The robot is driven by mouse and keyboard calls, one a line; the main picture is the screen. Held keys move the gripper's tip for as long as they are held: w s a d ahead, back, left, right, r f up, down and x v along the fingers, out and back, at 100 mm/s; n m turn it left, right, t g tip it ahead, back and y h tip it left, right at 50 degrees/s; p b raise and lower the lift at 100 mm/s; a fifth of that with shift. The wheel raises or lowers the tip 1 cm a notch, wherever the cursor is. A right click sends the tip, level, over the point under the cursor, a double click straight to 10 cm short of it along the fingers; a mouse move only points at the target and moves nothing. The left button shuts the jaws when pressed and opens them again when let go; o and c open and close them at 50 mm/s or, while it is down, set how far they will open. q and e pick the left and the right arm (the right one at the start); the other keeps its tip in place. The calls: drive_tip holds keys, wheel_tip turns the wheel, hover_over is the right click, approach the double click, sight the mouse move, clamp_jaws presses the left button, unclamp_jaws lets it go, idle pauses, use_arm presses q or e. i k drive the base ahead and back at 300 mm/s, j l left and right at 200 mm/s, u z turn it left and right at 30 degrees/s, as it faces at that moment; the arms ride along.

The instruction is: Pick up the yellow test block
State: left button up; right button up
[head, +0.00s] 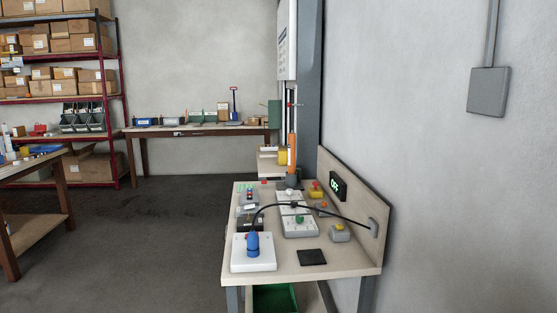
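No plain yellow block can be picked out for certain in the head view. A yellow piece (283,157) shows on a small wooden surface behind the workbench, beside an orange upright part. A small grey box with a yellow top (339,231) sits at the bench's right front. A yellow piece with a red top (316,190) sits near the back of the bench. They are too small to tell which is the test block. Neither of my grippers is in view.
The workbench (348,262) holds a white box with a blue plug (253,246), a black cable, a black pad (312,257) and several devices. A green bin (275,298) is below. A side table (30,240) stands left; open floor lies between.

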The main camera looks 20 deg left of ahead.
sight(282, 155)
drive_tip(key=i+j+u, duration=0.25)
drive_tip(key=j+u, duration=0.2)
drive_tip(key=j, duration=0.3)
drive_tip(key=i+j+u, duration=0.45)
drive_tip(key=j, duration=0.25)
drive_tip(key=i+j+u, duration=0.9)
drive_tip(key=i+z, duration=0.25)
drive_tip(key=i, duration=0.35)
drive_tip(key=i+j+z, duration=0.25)
drive_tip(key=i, duration=0.3)
drive_tip(key=i+z, duration=0.25)
drive_tip(key=i, duration=0.45)
drive_tip(key=i+j+z, duration=0.1)
drive_tip(key=i+z, duration=0.15)
drive_tip(key=i, duration=0.45)
drive_tip(key=i+z, duration=0.45)
drive_tip(key=i+j+z, duration=0.25)
drive_tip(key=z, duration=0.2)
drive_tip(key=i+j+z, duration=0.3)
drive_tip(key=z, duration=0.15)
drive_tip(key=i+j+z, duration=0.3)
drive_tip(key=z, duration=0.2)
drive_tip(key=i+j+z, duration=0.3)
drive_tip(key=j+z, duration=0.2)
drive_tip(key=i+j+z, duration=0.2)
drive_tip(key=j+z, duration=0.3)
